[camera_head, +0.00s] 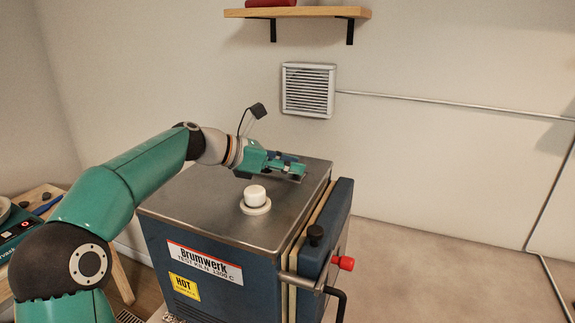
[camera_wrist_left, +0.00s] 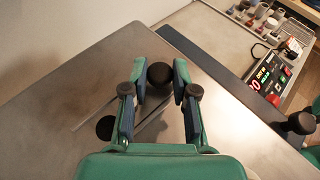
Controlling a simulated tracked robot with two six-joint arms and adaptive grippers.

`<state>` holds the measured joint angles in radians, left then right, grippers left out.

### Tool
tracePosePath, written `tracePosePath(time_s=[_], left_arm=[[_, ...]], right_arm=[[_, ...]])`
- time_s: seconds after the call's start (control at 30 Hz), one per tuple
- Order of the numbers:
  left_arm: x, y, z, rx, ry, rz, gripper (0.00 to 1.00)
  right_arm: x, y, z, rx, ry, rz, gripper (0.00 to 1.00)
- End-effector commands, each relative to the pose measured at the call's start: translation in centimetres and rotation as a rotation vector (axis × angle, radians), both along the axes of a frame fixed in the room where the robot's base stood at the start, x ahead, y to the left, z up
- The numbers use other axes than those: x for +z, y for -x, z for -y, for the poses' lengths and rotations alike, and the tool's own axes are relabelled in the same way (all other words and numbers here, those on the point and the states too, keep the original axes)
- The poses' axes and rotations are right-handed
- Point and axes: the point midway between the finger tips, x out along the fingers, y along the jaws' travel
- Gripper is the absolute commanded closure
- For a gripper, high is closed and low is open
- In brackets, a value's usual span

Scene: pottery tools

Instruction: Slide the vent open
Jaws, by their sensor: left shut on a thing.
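The blue kiln (camera_head: 215,262) has a bare metal top, and the vent's slide plate (camera_head: 293,178) shows partly under my left gripper (camera_head: 292,168). In the left wrist view, the vent's round black knob (camera_wrist_left: 160,75) stands between the fingertips of my left gripper (camera_wrist_left: 160,88), which is shut on it. A dark round spot (camera_wrist_left: 105,128), which looks like the vent hole, shows on the kiln top beside the left finger. The gripper hides part of the plate.
A white plug (camera_head: 255,197) stands on the kiln top near the gripper. A louvred grille (camera_head: 308,90) and a wooden shelf (camera_head: 300,12) are on the wall behind. A cluttered bench shows in the wrist view.

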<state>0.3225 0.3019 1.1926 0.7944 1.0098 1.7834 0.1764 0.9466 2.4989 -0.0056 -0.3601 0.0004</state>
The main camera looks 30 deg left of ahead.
Motion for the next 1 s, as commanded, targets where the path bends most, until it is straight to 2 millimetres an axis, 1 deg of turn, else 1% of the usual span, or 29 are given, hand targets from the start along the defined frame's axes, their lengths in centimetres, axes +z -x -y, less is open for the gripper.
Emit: tracePosePath(time_s=[0.03, 0.07, 0.1, 0.17, 0.2, 0.47, 0.63, 0.77, 1.0], left_arm=[[0.1, 0.0, 0.3, -0.007, 0.006, -0.001, 1.0], [0.1, 0.0, 0.3, -0.007, 0.006, 0.0, 0.68], [0.1, 0.0, 0.3, -0.007, 0.006, 0.0, 0.61], [0.1, 0.1, 0.3, -0.007, 0.006, -0.001, 0.51], [0.1, 0.1, 0.2, -0.006, 0.005, 0.0, 0.5], [0.1, 0.1, 0.0, -0.002, 0.004, 0.0, 0.5], [0.4, 0.8, -0.6, 0.0, 0.003, 0.0, 0.5], [1.2, 2.3, -1.8, 0.003, 0.003, 0.001, 0.5], [2.9, 5.9, -4.6, 0.004, 0.003, 0.0, 0.5]], right_arm=[[0.0, 0.0, 0.0, 0.0, 0.0, 0.0, 1.0], [0.0, 0.0, 0.0, 0.0, 0.0, 0.0, 1.0], [0.0, 0.0, 0.0, 0.0, 0.0, 0.0, 1.0], [0.0, 0.0, 0.0, 0.0, 0.0, 0.0, 1.0], [0.0, 0.0, 0.0, 0.0, 0.0, 0.0, 1.0], [0.0, 0.0, 0.0, 0.0, 0.0, 0.0, 1.0], [0.1, 0.0, 0.0, 0.0, 0.0, 0.0, 1.0], [0.1, 0.0, 0.0, 0.0, 0.0, 0.0, 1.0], [0.1, 0.0, 0.0, 0.0, 0.0, 0.0, 1.0]])
